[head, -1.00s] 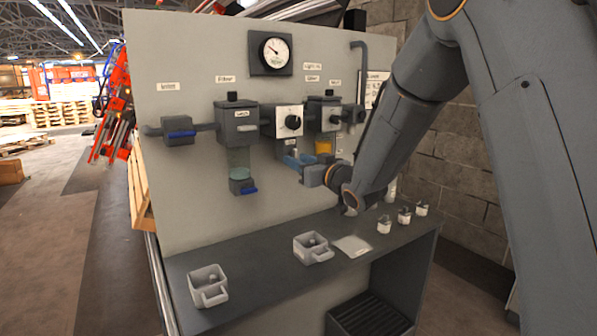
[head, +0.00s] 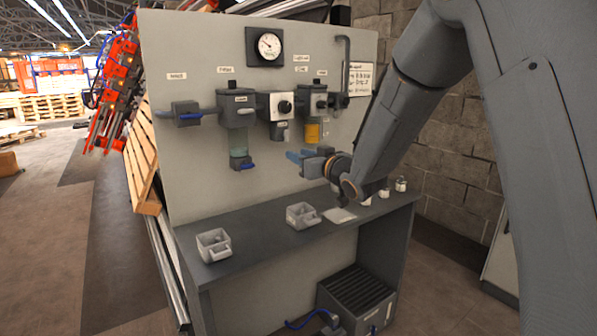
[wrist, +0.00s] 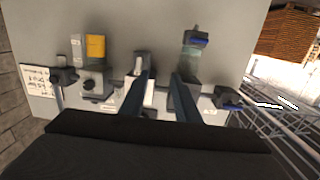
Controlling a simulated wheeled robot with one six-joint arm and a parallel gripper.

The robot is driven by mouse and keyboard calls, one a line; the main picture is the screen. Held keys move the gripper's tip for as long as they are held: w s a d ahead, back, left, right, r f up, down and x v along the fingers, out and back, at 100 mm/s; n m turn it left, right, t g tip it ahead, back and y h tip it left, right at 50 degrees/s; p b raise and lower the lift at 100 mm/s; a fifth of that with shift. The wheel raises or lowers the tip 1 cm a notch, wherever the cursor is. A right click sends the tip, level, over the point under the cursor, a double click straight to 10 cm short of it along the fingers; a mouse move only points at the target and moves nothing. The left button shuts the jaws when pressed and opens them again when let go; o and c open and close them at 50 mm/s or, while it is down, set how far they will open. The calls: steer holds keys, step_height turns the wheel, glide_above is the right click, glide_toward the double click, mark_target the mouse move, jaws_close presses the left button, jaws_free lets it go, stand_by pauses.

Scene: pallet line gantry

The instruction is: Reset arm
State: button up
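My gripper (head: 298,156) is in front of the grey panel (head: 190,70), below and left of the yellow bowl (head: 312,132) in the head view. In the wrist view its two blue fingers (wrist: 161,82) stand apart with nothing held between them. My arm bends down from the upper right to reach this spot, with the gripper pointing left. The wrist view faces the panel and appears inverted, with the yellow bowl (wrist: 95,47) at left and the clear filter bowl (wrist: 191,66) at right.
Fittings on the panel include a gauge (head: 270,45), a blue-lever valve (head: 187,114) and a knob unit (head: 281,106). The bench (head: 262,228) below holds two grey cups (head: 213,245) (head: 301,215), a pale pad (head: 339,215) and small bottles (head: 400,185). Open floor lies at left.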

steer(key=s+d+f+m+g+h, duration=0.4)
steer(key=s+d+f+g+h, duration=0.35)
steer(key=s+d+f, duration=0.8)
steer(key=s+d+f+m+g, duration=0.1)
steer(key=s+f+g, duration=0.1)
steer(key=s, duration=1)
steer(key=s+d+f+m+g+h, duration=0.1)
steer(key=s+g, duration=0.4)
steer(key=s, duration=0.8)
step_height(320, 180, down, 2)
steer(key=shift+d, duration=0.55)
steer(key=shift+h, duration=0.25)
